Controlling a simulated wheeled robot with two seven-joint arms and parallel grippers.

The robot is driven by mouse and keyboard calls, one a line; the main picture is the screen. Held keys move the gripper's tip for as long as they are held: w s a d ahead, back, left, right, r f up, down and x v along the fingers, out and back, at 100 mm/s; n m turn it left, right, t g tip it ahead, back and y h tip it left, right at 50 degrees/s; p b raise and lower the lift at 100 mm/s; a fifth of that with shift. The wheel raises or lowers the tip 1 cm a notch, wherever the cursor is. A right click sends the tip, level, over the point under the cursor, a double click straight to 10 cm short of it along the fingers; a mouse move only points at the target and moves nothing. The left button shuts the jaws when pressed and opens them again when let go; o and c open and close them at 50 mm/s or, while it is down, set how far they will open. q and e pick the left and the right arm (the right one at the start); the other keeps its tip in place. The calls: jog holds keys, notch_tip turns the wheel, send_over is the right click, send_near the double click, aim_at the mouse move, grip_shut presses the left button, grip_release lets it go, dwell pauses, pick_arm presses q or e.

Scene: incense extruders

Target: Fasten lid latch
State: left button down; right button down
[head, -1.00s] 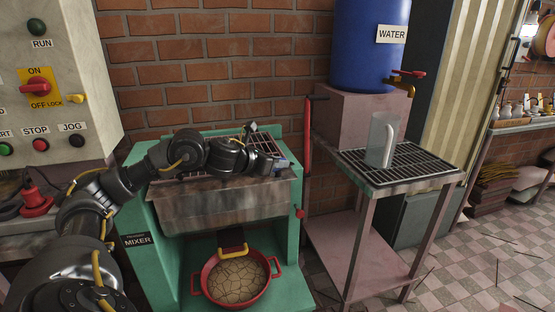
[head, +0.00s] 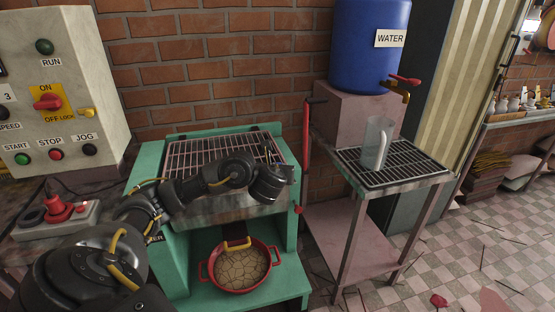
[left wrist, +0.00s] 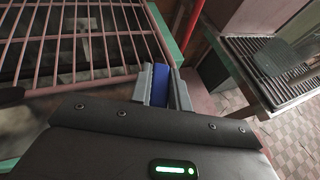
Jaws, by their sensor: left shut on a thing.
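The mixer (head: 146,200) is a green frame with a metal tub, topped by a pink barred grate lid (head: 200,155) that lies over the tub. In the left wrist view the lid's bars (left wrist: 70,45) fill the upper left. My left gripper (left wrist: 160,88) is at the lid's right front side, its two grey fingers shut on a blue piece, which looks like the latch (left wrist: 157,92). In the head view the gripper (head: 290,174) is small and the arm covers part of the tub front. Whether the latch is engaged cannot be told. My right gripper is out of view.
A red pan (head: 238,290) sits on the mixer's lower shelf. To the right stands a rack table (head: 420,182) with a clear jug (head: 376,143) and a blue water barrel (head: 370,50). A control panel (head: 52,70) stands at left. A red upright handle (head: 306,125) is close by.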

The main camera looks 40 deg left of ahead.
pick_arm(q)
jog(key=shift+r+n+g+y+p, duration=0.3)
jog(key=shift+n+y+p, duration=0.15)
jog(key=shift+p, duration=0.2)
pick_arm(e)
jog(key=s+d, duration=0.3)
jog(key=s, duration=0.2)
pick_arm(q)
jog(key=n+g+y+p, duration=0.1)
jog(key=n+y+p, duration=0.1)
jog(key=shift+g+p, duration=0.3)
jog(key=shift+f+n+g+y+p, duration=0.2)
jog(key=shift+n+g+y+p, duration=0.35)
jog(key=shift+n+g+p, duration=0.35)
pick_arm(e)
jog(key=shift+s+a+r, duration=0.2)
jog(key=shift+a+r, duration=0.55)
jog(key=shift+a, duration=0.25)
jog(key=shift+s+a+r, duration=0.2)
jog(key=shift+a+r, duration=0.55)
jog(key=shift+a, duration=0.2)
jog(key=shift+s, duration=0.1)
pick_arm(q)
jog(key=c, duration=1.3)
grip_release()
jog(key=shift+a+f, duration=0.1)
